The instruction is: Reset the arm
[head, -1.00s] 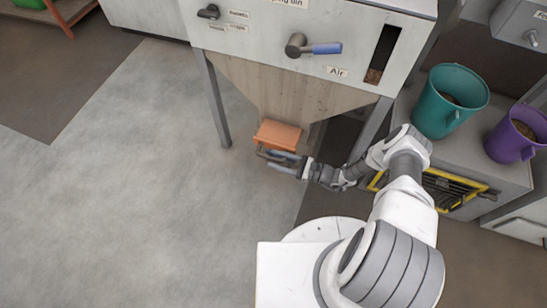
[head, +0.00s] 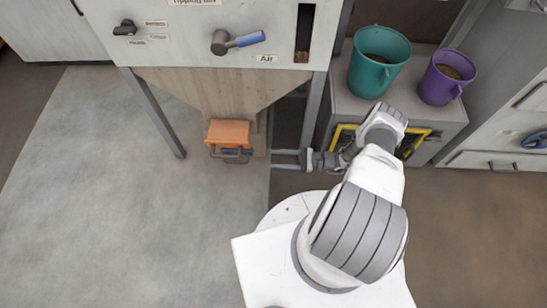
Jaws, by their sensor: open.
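My gripper (head: 287,160) is in the head view, low in front of the hopper and pointing left. Its two fingers are apart with nothing between them. An orange slide gate (head: 228,133) with a dark handle (head: 232,154) sits at the bottom of the hopper, just left of my fingertips. A gap shows between the fingertips and the handle. My arm is bent, reaching from the white base up and then left to the gripper.
The grey machine (head: 190,35) has a blue-handled Air lever (head: 240,41) and a black lever (head: 125,28). A teal bucket (head: 378,70) and a purple bucket (head: 443,82) stand on a grey cabinet (head: 455,112) at right. Floor (head: 110,220) at left is clear.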

